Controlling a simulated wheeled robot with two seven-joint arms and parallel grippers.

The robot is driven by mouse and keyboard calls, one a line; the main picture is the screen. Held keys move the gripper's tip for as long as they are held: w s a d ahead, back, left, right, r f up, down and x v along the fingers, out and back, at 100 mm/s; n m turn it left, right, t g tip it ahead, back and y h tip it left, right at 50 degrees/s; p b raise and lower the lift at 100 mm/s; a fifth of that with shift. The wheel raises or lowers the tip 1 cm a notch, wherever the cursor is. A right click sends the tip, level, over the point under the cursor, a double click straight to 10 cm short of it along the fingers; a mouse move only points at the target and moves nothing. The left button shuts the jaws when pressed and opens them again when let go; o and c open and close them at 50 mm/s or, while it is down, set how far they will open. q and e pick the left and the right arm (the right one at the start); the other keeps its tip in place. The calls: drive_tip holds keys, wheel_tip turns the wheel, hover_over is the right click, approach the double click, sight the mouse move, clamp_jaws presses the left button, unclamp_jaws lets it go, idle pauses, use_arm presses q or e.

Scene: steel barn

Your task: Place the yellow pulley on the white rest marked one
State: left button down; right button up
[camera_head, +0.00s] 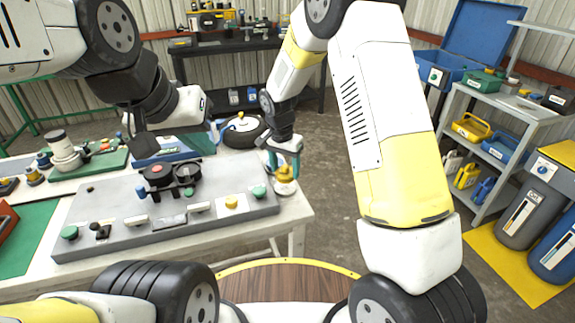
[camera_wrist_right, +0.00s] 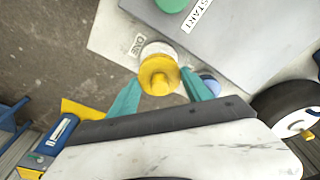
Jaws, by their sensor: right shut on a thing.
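The yellow pulley (camera_head: 286,188) is at the right front corner of the work table, held by my right gripper (camera_head: 284,157). In the right wrist view the pulley (camera_wrist_right: 159,78) sits between the teal fingertips of my right gripper (camera_wrist_right: 161,88). A pale round piece, seemingly the white rest (camera_wrist_right: 157,49), shows just behind the pulley beside the "ONE" mark (camera_wrist_right: 138,45). The pulley covers part of it, and I cannot tell whether they touch. My left gripper (camera_head: 140,143) is above the table's left part; its fingers do not show clearly.
A grey board (camera_head: 120,222) with knobs, buttons and two dark round parts fills much of the table beside the pulley. A dark wheel with a white hub (camera_head: 243,129) lies behind. Shelves (camera_head: 492,165) with coloured bins stand at the right. Open floor lies right of the table.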

sight(284, 173)
drive_tip(key=shift+f, duration=1.95)
drive_tip(key=shift+f, duration=0.15)
drive_tip(key=o, duration=1.5)
drive_tip(key=r, duration=0.4)
drive_tip(key=s+r, duration=0.1)
drive_tip(key=r, duration=0.3)
drive_tip(key=a+r, duration=0.1)
drive_tip(key=r, duration=0.3)
drive_tip(key=shift+s, duration=0.3)
drive_tip(key=s+d+r+n+t+y, duration=0.1)
drive_tip(key=s+d+r, duration=0.5)
drive_tip(key=r, duration=0.4)
drive_tip(key=s+d+r+n+t, duration=0.1)
drive_tip(key=s+d+r, duration=0.1)
drive_tip(key=s, duration=0.4)
drive_tip(key=s+d+r+n+t+y, duration=0.1)
drive_tip(key=s+d+r+n, duration=0.1)
drive_tip(key=s, duration=0.4)
drive_tip(key=s+d+r+n+t+y, duration=0.1)
drive_tip(key=s+d+r+n, duration=0.1)
drive_tip(key=s+d, duration=0.3)
drive_tip(key=shift+s+r+t, duration=0.3)
drive_tip(key=shift+s+r, duration=0.6)
drive_tip(key=shift+s, duration=0.1)
